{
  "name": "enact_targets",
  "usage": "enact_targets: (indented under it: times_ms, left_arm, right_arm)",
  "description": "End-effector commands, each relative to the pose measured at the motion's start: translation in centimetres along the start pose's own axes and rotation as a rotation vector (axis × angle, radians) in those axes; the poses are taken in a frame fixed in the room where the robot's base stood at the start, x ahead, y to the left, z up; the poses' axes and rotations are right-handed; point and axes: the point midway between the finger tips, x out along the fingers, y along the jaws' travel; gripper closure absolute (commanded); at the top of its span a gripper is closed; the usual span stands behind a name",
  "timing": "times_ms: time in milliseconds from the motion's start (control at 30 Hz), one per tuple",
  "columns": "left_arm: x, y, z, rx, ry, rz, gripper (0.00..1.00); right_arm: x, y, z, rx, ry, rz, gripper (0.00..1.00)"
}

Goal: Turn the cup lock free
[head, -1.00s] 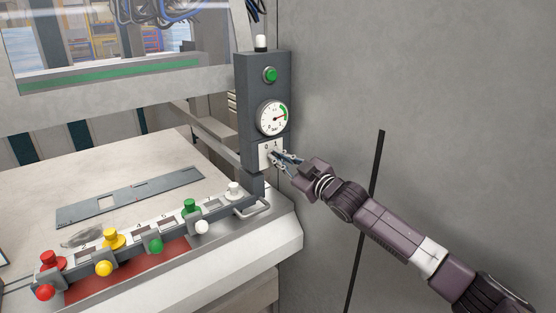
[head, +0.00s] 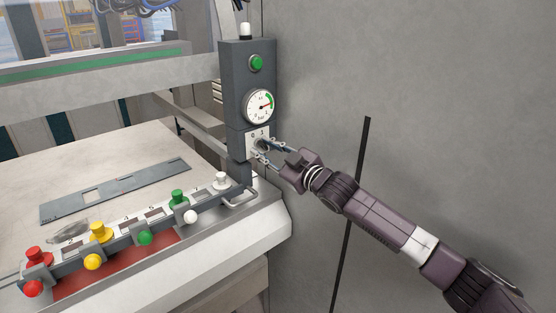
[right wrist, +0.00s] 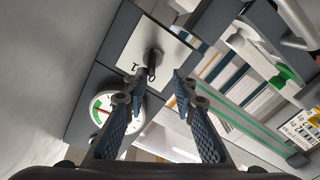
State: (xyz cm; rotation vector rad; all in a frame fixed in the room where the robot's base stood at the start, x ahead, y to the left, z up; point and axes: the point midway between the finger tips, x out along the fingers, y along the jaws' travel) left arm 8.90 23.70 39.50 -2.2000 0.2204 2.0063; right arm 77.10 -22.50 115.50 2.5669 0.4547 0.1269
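The lock (right wrist: 153,57) is a dark round knob with a narrow piece standing out from it. It sits on a white plate (head: 252,147) marked 0 and 1, low on the grey control post. My right gripper (head: 264,154) is in front of this plate, with its fingers apart. In the right wrist view the right gripper (right wrist: 159,84) has its two blue fingers open. The lock shows in the gap, nearer the left fingertip; I cannot tell whether that fingertip touches it. My left gripper is in neither view.
Above the plate, the grey post (head: 233,95) carries a pressure gauge (head: 259,106) and a green button (head: 257,63). Left of it is a bench with a row of coloured knobs (head: 145,238) and a metal handle (head: 240,198). A plain grey wall (head: 430,80) stands right.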

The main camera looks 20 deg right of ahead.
Motion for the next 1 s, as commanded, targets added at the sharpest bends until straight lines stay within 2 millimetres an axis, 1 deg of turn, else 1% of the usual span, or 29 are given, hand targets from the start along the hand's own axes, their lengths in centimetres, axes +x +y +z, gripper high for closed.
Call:
enact_targets:
  times_ms: [100,300,500,700,1000]
  left_arm:
    - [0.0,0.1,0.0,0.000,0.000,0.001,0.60]
    - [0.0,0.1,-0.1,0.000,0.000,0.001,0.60]
    - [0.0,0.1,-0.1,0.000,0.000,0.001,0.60]
    - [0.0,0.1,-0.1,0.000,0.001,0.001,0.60]
    - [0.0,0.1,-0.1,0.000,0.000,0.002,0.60]
  right_arm:
    - [-2.3,-0.3,0.1,0.000,-0.003,-0.002,0.75]
    - [-6.1,-0.6,-0.1,-0.001,-0.003,-0.003,0.75]
    - [-8.8,-0.8,-0.4,0.000,0.000,-0.003,0.75]
    - [-10.0,-0.9,-0.5,0.000,0.000,-0.002,0.75]
    - [-10.2,-0.9,-0.6,0.000,0.001,-0.002,0.75]
